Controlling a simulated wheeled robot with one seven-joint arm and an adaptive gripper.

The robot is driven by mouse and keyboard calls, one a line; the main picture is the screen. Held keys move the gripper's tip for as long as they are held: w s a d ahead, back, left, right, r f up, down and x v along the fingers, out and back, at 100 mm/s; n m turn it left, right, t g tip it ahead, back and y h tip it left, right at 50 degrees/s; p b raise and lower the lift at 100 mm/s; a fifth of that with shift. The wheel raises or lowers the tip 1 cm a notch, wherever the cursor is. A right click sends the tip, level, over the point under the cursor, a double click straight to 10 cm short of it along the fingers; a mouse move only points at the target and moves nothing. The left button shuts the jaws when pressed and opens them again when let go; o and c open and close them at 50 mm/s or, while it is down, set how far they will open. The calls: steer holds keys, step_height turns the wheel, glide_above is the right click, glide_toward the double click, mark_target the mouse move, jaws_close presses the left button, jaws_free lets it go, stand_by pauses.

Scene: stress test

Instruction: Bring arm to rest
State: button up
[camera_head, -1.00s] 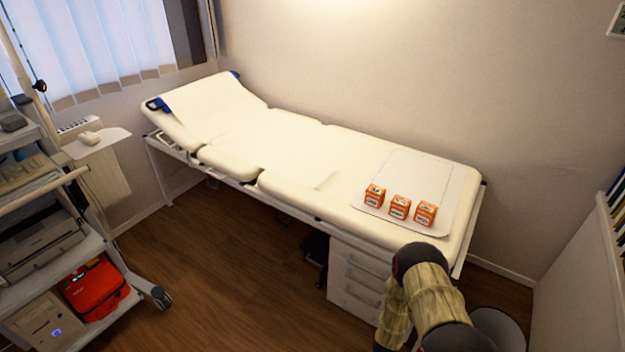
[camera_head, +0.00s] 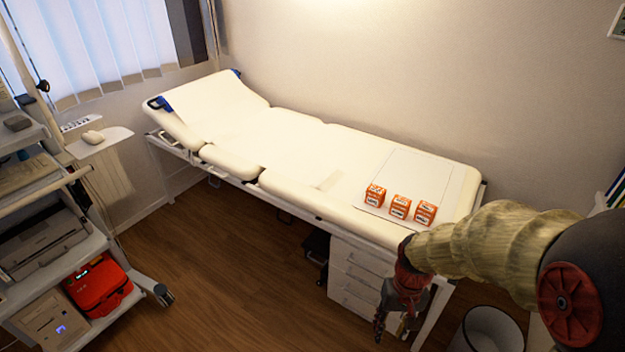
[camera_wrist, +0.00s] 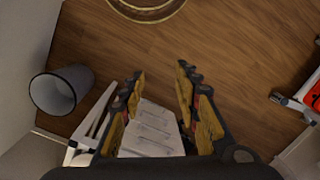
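My arm (camera_head: 480,240) comes in from the right in the head view, with its wrist bent down. My gripper (camera_head: 392,325) hangs beside the white drawer unit, near the right end of the exam bed, and points at the floor. In the wrist view my gripper (camera_wrist: 160,78) has its two fingers spread apart with nothing between them. White drawers (camera_wrist: 152,130) and brown floor show behind the fingers.
Three orange boxes (camera_head: 400,207) stand in a row on a white sheet (camera_head: 425,168) on the exam bed (camera_head: 285,140). A bin (camera_head: 490,328) stands at the lower right. A cart (camera_head: 70,250) with a red case (camera_head: 97,287) is at left. The middle floor is clear.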

steer(key=s+r+t+p, duration=0.1)
steer(key=s+r+t, duration=0.2)
steer(key=r, duration=0.9)
steer(key=s+r+t+p, duration=0.1)
steer(key=s+r+t, duration=0.2)
steer(key=r, duration=1)
steer(key=s, duration=0.3)
steer(key=shift+r+t+h, duration=0.15)
steer(key=shift+t+h, duration=0.15)
steer(key=shift+c, duration=0.4)
